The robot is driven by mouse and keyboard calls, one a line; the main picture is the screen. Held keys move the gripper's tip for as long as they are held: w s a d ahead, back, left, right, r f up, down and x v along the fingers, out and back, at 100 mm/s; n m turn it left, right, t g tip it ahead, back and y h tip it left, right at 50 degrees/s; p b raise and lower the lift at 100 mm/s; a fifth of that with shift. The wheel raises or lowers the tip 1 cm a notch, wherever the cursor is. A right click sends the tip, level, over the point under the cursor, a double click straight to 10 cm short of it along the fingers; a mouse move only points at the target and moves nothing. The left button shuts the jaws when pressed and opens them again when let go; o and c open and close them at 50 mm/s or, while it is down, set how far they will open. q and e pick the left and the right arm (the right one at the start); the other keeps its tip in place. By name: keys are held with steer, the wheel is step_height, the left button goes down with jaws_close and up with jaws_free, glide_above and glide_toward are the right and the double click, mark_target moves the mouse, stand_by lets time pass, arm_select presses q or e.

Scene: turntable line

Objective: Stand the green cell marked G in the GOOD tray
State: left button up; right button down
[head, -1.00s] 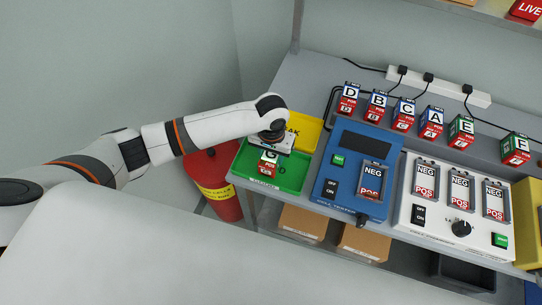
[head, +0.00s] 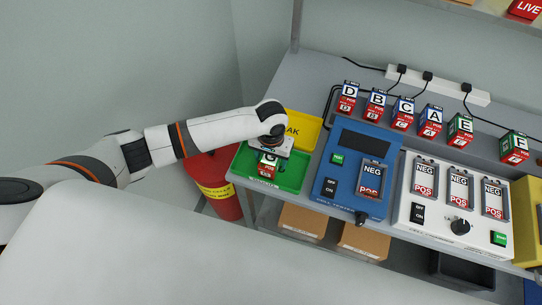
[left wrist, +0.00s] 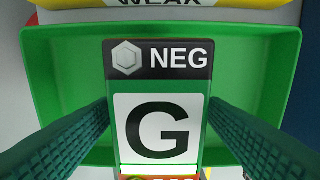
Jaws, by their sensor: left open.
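The green cell marked G (head: 267,171) is in the green tray (head: 294,172) and appears upright, its G face toward me. In the left wrist view the cell (left wrist: 158,125) shows a dark NEG end, a white G label and an orange-red strip at the bottom edge. My left gripper (head: 269,153) is over the tray around the cell. In the wrist view its fingers (left wrist: 158,135) stand apart on both sides of the cell, with the jaws open. The gripper hides the cell's top in the head view. The cell's base is hidden in the wrist view. My right gripper is out of view.
A yellow tray (head: 303,126) marked WEAK lies behind the green one. A blue tester (head: 348,185) stands to the right, then a white unit (head: 428,182) with several slots. Several lettered cells stand along the back. A red bin (head: 215,185) is left of the table.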

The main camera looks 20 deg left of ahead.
arm_select(q)
step_height(320, 180, up, 12)
steer(key=shift+b, duration=0.4)
stand_by(0.4)
